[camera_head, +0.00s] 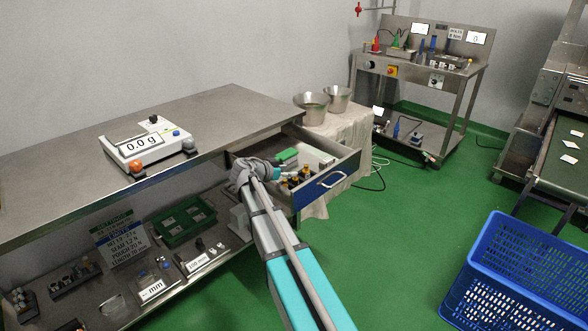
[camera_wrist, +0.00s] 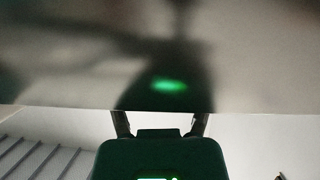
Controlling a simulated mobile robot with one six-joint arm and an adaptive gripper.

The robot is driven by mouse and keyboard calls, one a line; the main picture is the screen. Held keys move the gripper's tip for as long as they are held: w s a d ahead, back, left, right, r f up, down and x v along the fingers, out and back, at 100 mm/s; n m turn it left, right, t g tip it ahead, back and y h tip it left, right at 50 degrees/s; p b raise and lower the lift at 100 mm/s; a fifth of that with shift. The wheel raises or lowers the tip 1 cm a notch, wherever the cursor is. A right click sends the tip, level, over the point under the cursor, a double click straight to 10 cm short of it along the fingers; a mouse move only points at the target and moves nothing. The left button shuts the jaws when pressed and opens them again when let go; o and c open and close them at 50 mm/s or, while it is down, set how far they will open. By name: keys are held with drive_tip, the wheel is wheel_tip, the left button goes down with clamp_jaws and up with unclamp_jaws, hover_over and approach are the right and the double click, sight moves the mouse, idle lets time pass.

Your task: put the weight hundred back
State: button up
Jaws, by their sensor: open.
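My gripper (camera_head: 272,172) is at the open drawer (camera_head: 325,180), just below the bench's right end. In the wrist view my gripper (camera_wrist: 161,116) shows two dark fingers spread apart, with nothing seen held between them. A grey metal surface with a green glow fills the upper part of that view. The white scale (camera_head: 148,150) on the bench reads 0.0 g. A small dark object (camera_head: 153,119) is at its back. I cannot tell which thing, if any, is the hundred weight.
The steel bench (camera_head: 215,105) is mostly bare right of the scale. Brown bottles (camera_head: 292,180) and a green item (camera_head: 287,155) are in the drawer. Racks and a green tray (camera_head: 184,221) fill the lower shelf. Two metal buckets (camera_head: 312,108) stand behind. A blue crate (camera_head: 520,270) stands right.

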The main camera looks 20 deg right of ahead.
drive_tip(key=p+v, duration=0.3)
drive_tip(key=v, duration=0.5)
drive_tip(key=shift+r, duration=0.2)
drive_tip(key=shift+s+a, duration=0.1)
drive_tip(key=shift+a, duration=0.05)
drive_tip(key=s+f+n+y, duration=0.1)
drive_tip(key=s+f+n, duration=0.1)
drive_tip(key=s, duration=0.1)
drive_tip(key=s+a+f+g+y, duration=0.1)
drive_tip(key=s+f, duration=0.1)
drive_tip(key=shift+s+f+n+y, duration=0.1)
drive_tip(key=shift+s+n+y, duration=0.2)
drive_tip(key=shift+n, duration=0.1)
drive_tip(key=s+a+f+n+g+y, duration=0.1)
drive_tip(key=s+a+f+n+y, duration=0.2)
drive_tip(key=s+a+n+y, duration=0.2)
drive_tip(key=s+a+f+n+g+y, duration=0.1)
drive_tip(key=s+a+f+n+y, duration=0.3)
drive_tip(key=s, duration=0.8)
drive_tip(key=a+n+y, duration=0.1)
drive_tip(key=a+n, duration=0.1)
drive_tip(key=shift+s+a+f+n, duration=0.15)
drive_tip(key=shift+a+f+n, duration=0.05)
drive_tip(key=shift+n, duration=0.2)
